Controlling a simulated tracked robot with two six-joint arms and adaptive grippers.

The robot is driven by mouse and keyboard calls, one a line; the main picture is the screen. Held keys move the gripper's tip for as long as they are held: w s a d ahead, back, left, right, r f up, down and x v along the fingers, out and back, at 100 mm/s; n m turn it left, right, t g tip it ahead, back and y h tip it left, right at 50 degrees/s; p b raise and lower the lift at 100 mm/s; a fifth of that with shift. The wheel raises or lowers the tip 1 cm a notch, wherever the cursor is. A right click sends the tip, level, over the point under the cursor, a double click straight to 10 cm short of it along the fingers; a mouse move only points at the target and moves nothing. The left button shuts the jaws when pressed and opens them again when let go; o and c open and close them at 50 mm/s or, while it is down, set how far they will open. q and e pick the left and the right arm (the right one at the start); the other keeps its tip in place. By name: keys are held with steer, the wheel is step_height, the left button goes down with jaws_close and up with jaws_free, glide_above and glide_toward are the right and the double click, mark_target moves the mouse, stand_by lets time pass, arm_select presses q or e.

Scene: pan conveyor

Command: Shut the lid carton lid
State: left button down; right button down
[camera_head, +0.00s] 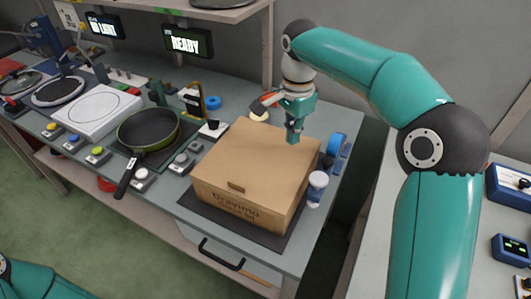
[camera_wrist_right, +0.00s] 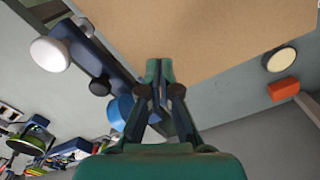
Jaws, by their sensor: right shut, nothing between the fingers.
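The brown cardboard carton (camera_head: 245,210) stands on a dark mat at the right part of the workbench. Its lid (camera_head: 258,155) lies flat over the top and looks shut in the head view. My right gripper (camera_head: 292,137) is shut and empty, pointing down at the far right part of the lid. In the right wrist view the shut fingertips (camera_wrist_right: 159,66) show against the brown lid (camera_wrist_right: 205,25); I cannot tell whether they touch it. My left gripper is out of view; only a piece of my left arm shows at the bottom left.
A dark frying pan (camera_head: 148,130) sits left of the carton, its handle toward the front. A shelf (camera_head: 200,10) overhangs the back.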

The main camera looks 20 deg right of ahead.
mark_target(291, 156)
steer(key=shift+f+b, duration=1.05)
steer(key=shift+f, duration=0.5)
stand_by(0.6)
steer(key=shift+r, duration=0.1)
step_height(291, 156, up, 8)
steer(key=p, duration=0.8)
stand_by(0.3)
steer(key=shift+s, duration=0.1)
